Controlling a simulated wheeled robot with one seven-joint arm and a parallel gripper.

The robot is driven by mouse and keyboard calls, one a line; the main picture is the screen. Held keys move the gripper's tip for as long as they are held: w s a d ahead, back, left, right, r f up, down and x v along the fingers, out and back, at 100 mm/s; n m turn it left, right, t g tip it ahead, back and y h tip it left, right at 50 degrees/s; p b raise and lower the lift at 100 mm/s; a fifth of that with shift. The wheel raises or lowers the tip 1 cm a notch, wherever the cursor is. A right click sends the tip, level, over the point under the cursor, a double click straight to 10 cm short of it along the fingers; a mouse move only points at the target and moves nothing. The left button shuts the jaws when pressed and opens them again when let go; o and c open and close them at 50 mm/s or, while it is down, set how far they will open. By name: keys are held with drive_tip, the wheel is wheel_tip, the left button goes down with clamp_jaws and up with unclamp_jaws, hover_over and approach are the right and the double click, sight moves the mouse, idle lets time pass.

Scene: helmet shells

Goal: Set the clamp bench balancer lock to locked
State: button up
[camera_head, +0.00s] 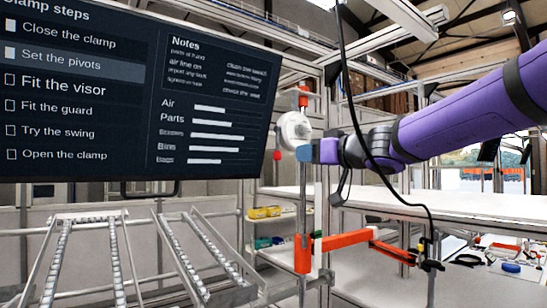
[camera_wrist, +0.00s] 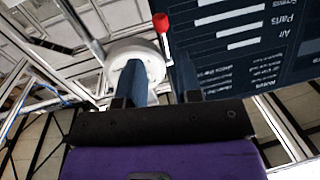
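The balancer (camera_head: 292,127) is a white round reel on an upright post, left of my gripper in the head view. It also shows in the wrist view (camera_wrist: 118,62), just beyond the fingers. A red knob on a thin stem (camera_wrist: 160,22), which looks like the lock lever, stands at the reel's right edge there. A red part (camera_head: 303,97) shows above the reel in the head view. My gripper (camera_head: 308,153) is close to the reel's lower right. Its two fingers (camera_wrist: 163,97) stand apart with nothing between them. One finger overlaps the reel in view; I cannot tell whether they touch.
A dark screen (camera_head: 130,95) with clamp steps fills the left. Below the reel is an orange clamp arm (camera_head: 345,240) on the post. Roller racks (camera_head: 115,260) stand lower left. A black cable hangs in front of my arm. A white bench (camera_head: 470,207) lies at right.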

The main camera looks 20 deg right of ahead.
sight(278, 155)
drive_tip(key=x, duration=1)
drive_tip(key=shift+w, duration=0.2)
clamp_jaws()
